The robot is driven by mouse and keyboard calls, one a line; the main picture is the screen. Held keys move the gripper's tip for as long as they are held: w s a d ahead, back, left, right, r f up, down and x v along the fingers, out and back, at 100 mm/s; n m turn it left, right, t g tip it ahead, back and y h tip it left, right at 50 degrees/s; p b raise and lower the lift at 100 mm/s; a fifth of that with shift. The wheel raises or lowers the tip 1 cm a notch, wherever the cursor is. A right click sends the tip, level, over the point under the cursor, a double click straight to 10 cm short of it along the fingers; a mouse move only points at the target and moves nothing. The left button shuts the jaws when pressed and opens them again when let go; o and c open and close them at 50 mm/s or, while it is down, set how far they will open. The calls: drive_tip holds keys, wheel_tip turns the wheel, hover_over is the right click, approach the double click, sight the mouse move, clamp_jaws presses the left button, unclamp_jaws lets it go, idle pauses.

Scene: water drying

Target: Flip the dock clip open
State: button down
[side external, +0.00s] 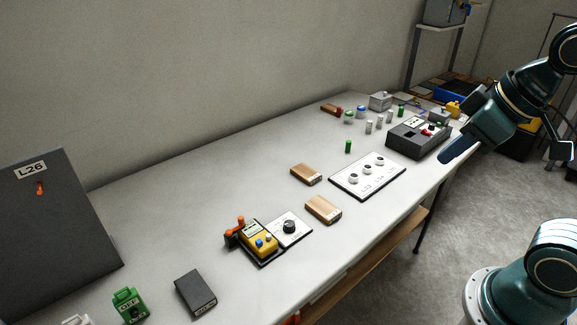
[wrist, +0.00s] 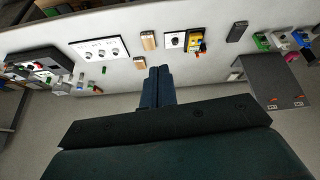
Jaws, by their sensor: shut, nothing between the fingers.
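A yellow device (side external: 258,242) with a blue button sits in a dark dock (side external: 265,262) on the table, towards the front left in the side view. The orange dock clip (side external: 236,226) stands at the left end of the dock. I cannot tell whether it is over the device's edge or clear of it. In the wrist view the yellow device (wrist: 194,42) is small, above and right of my fingertips. My gripper (side external: 452,155) is at the right, over the table's front edge, well away from the dock. Its fingers (wrist: 158,72) are together and empty.
A white dial plate (side external: 291,230) adjoins the dock. Two wooden blocks (side external: 323,209) and a three-knob panel (side external: 367,175) lie to its right. A dark box (side external: 196,293), a green device (side external: 130,305) and a tall L26 panel (side external: 55,225) stand left. Small bottles cluster at the far end.

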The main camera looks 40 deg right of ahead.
drive_tip(key=w+a+f+n+g+y, duration=0.1)
drive_tip(key=w+a+f+n, duration=0.15)
drive_tip(key=w+n, duration=0.4)
drive_tip(key=w+a+f+n+y, duration=0.2)
drive_tip(key=w+f+n, duration=0.15)
drive_tip(key=w, duration=0.65)
drive_tip(key=w+a+f+n+y, duration=0.1)
drive_tip(key=w+a+f+n, duration=0.1)
drive_tip(key=w+f+n, duration=0.3)
drive_tip(key=w+a+f+n+g+y, duration=0.1)
drive_tip(key=w+f+n, duration=0.3)
drive_tip(key=f, duration=0.7)
drive_tip(key=shift+w+a+f+n+y, duration=0.15)
drive_tip(key=shift+w+a+n+y, duration=0.4)
drive_tip(key=shift+w, duration=0.8)
drive_tip(key=shift+a, duration=0.3)
drive_tip(key=x, duration=0.9)
drive_tip(key=shift+a+f, duration=0.15)
drive_tip(key=shift+w+a+f, duration=0.1)
drive_tip(key=shift+w+a, duration=0.15)
drive_tip(key=shift+w, duration=0.3)
drive_tip(key=shift+w+a+f, duration=0.1)
drive_tip(key=shift+w+a, duration=0.2)
drive_tip(key=shift+w, duration=0.3)
drive_tip(key=shift+w+a, duration=0.35)
drive_tip(key=shift+w, duration=0.5)
